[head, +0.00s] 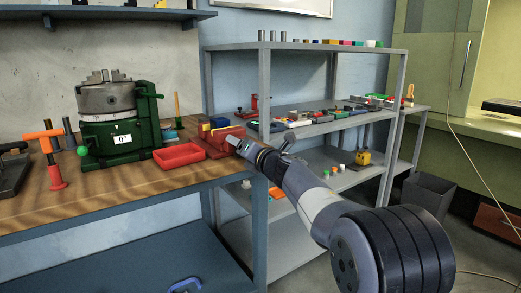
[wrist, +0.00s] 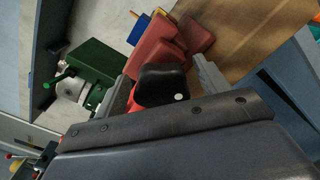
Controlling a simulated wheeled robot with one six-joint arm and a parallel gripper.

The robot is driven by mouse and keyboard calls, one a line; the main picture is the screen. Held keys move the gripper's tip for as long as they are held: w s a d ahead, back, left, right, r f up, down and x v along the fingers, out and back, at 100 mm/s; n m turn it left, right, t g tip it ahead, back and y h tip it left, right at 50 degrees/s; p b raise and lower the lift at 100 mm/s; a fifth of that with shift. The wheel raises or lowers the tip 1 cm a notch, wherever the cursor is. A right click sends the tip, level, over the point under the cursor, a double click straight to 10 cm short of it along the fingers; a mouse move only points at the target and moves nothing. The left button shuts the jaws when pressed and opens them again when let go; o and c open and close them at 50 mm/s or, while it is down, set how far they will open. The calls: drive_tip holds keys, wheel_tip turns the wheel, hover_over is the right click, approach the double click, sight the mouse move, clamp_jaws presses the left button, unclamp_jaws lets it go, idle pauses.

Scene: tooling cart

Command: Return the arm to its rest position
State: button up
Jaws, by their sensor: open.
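My arm comes in from the lower right in the head view and reaches toward the right end of the wooden workbench (head: 100,195). My gripper (head: 238,144) is beside the red blocky fixture (head: 212,143) at the bench's edge. In the wrist view my gripper (wrist: 165,82) is open, with one grey finger on each side. A black rounded piece with a white dot (wrist: 160,88) shows between the fingers. I cannot tell what it is or whether a finger touches it. The red fixture (wrist: 155,50) lies just beyond it.
A red tray (head: 180,156) and a green machine with a grey chuck (head: 112,130) stand on the bench to the left. A grey shelf unit (head: 320,47) with several small items stands close behind my arm. A dark bin (head: 428,190) is on the floor at right.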

drive_tip(key=shift+s, duration=0.1)
drive_tip(key=v, duration=1)
drive_tip(key=x, duration=1)
drive_tip(key=shift+w+r+m+p, duration=0.1)
drive_tip(key=shift+w+m+p, duration=0.1)
drive_tip(key=shift+m+p, duration=0.15)
drive_tip(key=shift+s+m+p, duration=0.1)
drive_tip(key=shift+m+p, duration=0.3)
drive_tip(key=shift+m, duration=0.95)
drive_tip(key=shift+f, duration=0.2)
